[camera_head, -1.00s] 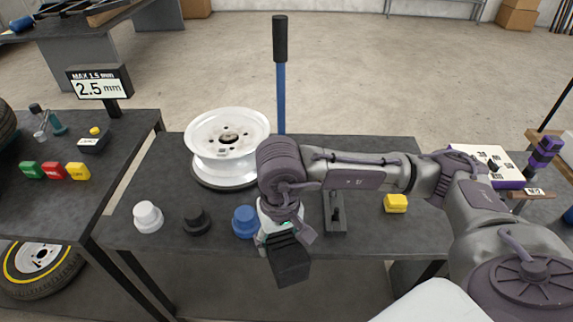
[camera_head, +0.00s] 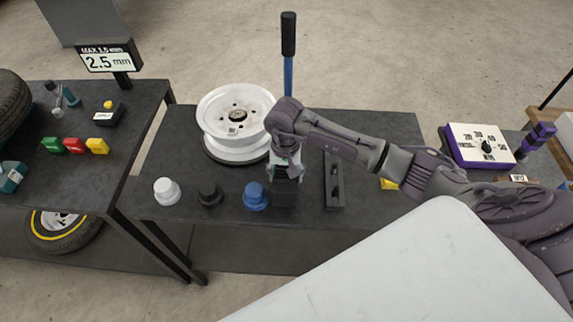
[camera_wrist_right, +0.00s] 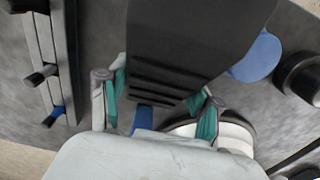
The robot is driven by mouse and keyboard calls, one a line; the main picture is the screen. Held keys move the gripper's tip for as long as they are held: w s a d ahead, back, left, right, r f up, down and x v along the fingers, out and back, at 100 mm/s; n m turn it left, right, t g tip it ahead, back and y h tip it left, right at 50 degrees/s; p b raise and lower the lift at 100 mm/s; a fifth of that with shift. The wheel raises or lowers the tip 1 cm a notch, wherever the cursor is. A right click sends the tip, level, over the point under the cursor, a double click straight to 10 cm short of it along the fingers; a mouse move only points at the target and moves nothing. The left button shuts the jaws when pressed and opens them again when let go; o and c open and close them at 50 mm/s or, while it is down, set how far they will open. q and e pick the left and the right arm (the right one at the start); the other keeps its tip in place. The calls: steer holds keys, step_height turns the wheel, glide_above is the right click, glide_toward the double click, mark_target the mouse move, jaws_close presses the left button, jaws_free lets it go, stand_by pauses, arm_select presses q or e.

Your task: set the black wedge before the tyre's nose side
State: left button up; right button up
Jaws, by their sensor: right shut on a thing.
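The black wedge (camera_head: 286,194) is held by my right gripper (camera_head: 286,172) over the front of the middle table. In the right wrist view the ridged black wedge (camera_wrist_right: 195,40) fills the top middle, between the teal pads of the gripper (camera_wrist_right: 160,103). A tyre with a yellow ring (camera_head: 65,230) is on the floor beneath the left table, partly hidden by it. Another dark tyre (camera_head: 12,108) is cut off at the left edge. I cannot tell which side is a nose side. My left gripper is not in view.
The middle table (camera_head: 150,150) holds a white wheel rim (camera_head: 236,120), white (camera_head: 167,191), black (camera_head: 210,193) and blue (camera_head: 256,196) knobs, and a dark slotted block (camera_head: 334,182). A blue lever (camera_head: 288,50) stands behind. The left table holds coloured blocks (camera_head: 75,146) and a display (camera_head: 109,60).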

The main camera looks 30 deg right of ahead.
steer(key=shift+w+d+f+p, duration=0.3)
steer(key=shift+w+d+f, duration=0.2)
steer(key=shift+w+f, duration=0.25)
steer(key=shift+w+d+f+p, duration=0.25)
steer(key=shift+w+d+f, duration=0.25)
steer(key=shift+w, duration=0.35)
steer(key=shift+a, duration=0.1)
steer(key=shift+f, duration=0.1)
steer(key=o, duration=1.5)
steer(key=shift+s, duration=0.1)
